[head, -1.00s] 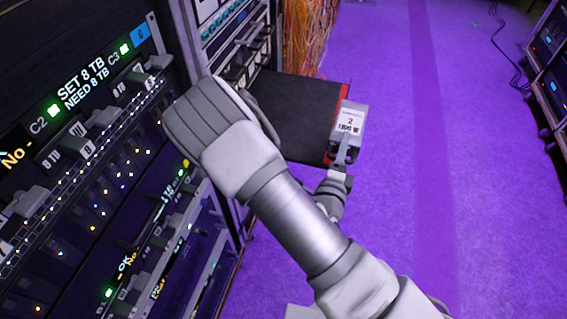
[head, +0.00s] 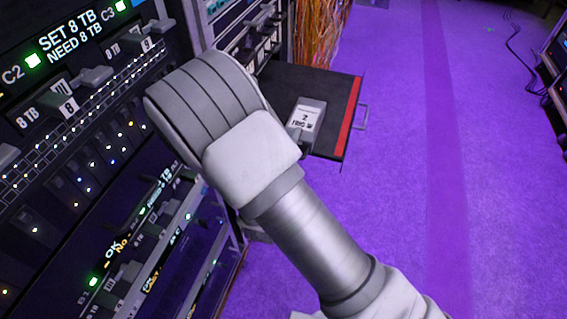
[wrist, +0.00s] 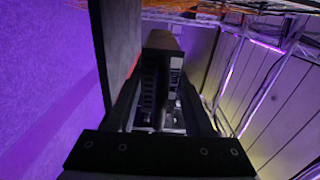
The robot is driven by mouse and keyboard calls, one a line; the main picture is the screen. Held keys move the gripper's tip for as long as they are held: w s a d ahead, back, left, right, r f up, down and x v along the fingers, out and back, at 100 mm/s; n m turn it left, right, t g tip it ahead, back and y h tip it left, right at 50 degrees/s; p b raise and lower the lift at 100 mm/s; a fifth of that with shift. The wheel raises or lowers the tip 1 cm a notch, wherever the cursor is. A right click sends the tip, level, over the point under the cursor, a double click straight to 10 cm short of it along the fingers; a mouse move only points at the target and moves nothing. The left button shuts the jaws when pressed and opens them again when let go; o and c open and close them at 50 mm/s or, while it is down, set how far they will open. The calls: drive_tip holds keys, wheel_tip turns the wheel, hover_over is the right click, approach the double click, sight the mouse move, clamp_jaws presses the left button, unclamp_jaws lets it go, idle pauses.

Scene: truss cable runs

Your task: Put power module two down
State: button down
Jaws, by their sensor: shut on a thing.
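Power module two (head: 308,118) is a pale grey block with a white label marked 2. In the head view it is over the black pull-out shelf (head: 335,88) with the red front edge. My gripper (head: 299,139) is shut on the module at its near end, mostly hidden behind my arm. In the wrist view the module (wrist: 163,44) is dark and sits between the fingers, close beside the shelf's grey slab (wrist: 120,38). I cannot tell whether it touches the shelf.
An equipment rack (head: 75,130) with lit labels and small modules fills the left. Orange cables (head: 318,30) hang behind the shelf. Another rack (head: 556,75) and black cables (head: 515,45) are at the far right. The purple floor between is clear.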

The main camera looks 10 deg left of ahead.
wheel_tip(320, 180, down, 6)
drive_tip(key=a+b, duration=0.2)
drive_tip(key=a, duration=0.1)
drive_tip(key=shift+s+r, duration=0.25)
drive_tip(key=shift+s, duration=0.2)
drive_tip(key=shift+f+b, duration=0.2)
drive_tip(key=shift+b, duration=0.1)
drive_tip(key=shift+c, duration=1.4)
unclamp_jaws()
drive_tip(key=s+p, duration=0.2)
drive_tip(key=s, duration=1)
drive_tip(key=shift+a+p, duration=0.4)
